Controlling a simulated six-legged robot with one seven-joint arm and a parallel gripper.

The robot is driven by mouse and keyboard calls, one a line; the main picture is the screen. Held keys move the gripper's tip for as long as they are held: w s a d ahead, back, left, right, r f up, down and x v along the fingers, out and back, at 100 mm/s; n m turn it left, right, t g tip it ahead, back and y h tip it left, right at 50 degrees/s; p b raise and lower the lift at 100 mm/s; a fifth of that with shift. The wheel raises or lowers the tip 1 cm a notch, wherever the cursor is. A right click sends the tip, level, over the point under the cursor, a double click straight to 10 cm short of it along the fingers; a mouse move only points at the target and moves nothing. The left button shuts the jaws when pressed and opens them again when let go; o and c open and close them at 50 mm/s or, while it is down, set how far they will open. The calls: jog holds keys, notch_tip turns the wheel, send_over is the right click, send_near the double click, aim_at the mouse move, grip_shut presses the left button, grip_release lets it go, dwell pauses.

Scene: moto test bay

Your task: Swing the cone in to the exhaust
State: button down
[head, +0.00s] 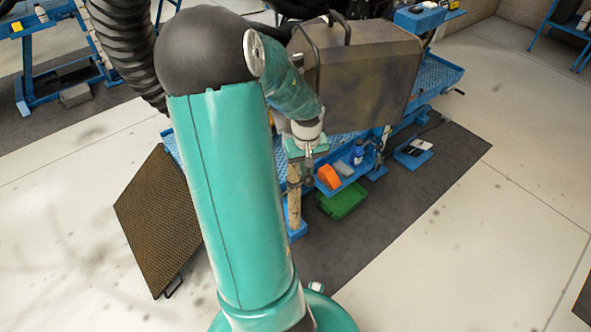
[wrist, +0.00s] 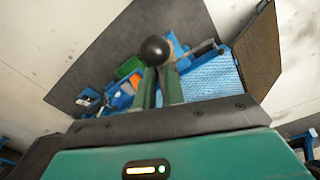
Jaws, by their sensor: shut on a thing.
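My gripper (head: 307,160) hangs low beside the blue lift, near the middle of the head view. In the wrist view my gripper (wrist: 159,82) is shut on a round black knob (wrist: 155,49), which shows just beyond the fingertips. The knob looks small and dark in the head view (head: 308,180). A black corrugated hose (head: 125,45) comes down at the upper left, partly behind my arm. I cannot make out the cone at its end. The exhaust cannot be told apart; my arm and a big brown-grey case (head: 362,75) cover much of the lift.
The blue lift platform (head: 437,76) carries the case; its ribbed deck (wrist: 207,70) shows in the wrist view. A blue tray (head: 352,172) with an orange block (head: 329,177) and a green bin (head: 343,200) stand close by. A ramp plate (head: 160,222) slopes at left.

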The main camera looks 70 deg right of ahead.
jog(key=s+d+n, duration=0.8)
jog(key=d+n, duration=0.3)
jog(key=shift+d+f, duration=0.15)
jog(key=shift+f, duration=0.1)
jog(key=shift+d, duration=0.1)
jog(key=c, duration=1.5)
grip_release()
jog(key=shift+d, duration=0.15)
jog(key=shift+w+r, duration=0.2)
jog(key=shift+w, duration=0.05)
